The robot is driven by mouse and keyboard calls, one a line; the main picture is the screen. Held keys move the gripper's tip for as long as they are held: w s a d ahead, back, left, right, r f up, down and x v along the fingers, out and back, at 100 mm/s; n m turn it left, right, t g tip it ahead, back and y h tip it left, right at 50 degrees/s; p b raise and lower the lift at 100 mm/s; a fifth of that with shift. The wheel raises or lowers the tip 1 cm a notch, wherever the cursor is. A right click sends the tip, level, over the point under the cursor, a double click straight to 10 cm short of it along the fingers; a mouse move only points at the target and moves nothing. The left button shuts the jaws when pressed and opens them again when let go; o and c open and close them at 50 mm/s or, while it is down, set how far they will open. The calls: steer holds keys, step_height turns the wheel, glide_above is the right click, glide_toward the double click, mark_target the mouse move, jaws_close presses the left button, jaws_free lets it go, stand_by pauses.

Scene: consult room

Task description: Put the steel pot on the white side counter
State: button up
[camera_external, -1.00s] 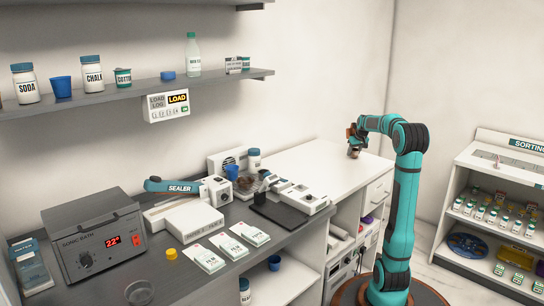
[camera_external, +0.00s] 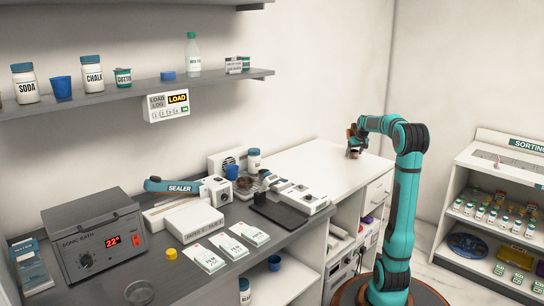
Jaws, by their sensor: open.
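The white side counter (camera_external: 318,164) runs along the wall at the back, right of the grey bench. My gripper (camera_external: 353,152) is at the counter's far right part, low over its top, pointing down with its jaws open. A small greyish shape shows at the jaws; it may be the steel pot, but it is too small and too covered by the gripper to be sure. I cannot tell whether it touches the counter. I see no other clear steel pot.
The grey bench (camera_external: 182,275) holds a sonic bath (camera_external: 97,240), a sealer (camera_external: 185,187), several packets and a dark flat scale (camera_external: 279,215). A sorting shelf (camera_external: 500,205) stands at the right. Most of the white counter top is bare.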

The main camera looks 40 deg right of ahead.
steer(key=v, duration=1.1)
steer(key=shift+s+r, duration=0.2)
steer(key=shift+r, duration=0.05)
steer(key=shift+a, duration=0.15)
steer(key=s+a+r+n+t+h, duration=0.1)
steer(key=a+r+t, duration=0.2)
steer(key=a, duration=1)
steer(key=s+a+r+n+t+h, duration=0.1)
steer(key=s+a+r+t, duration=0.15)
steer(key=a, duration=0.95)
steer(key=s+a+n+t+y, duration=0.1)
steer(key=s+a+t+y, duration=0.1)
steer(key=s+a+t, duration=0.2)
steer(key=s+a+r+n+t+y, duration=0.1)
steer(key=s+a+t, duration=0.3)
steer(key=s+a, duration=0.4)
steer(key=a, duration=0.5)
steer(key=shift+s+r+n+y, duration=0.3)
steer(key=shift+s+y, duration=0.05)
steer(key=shift+y, duration=0.05)
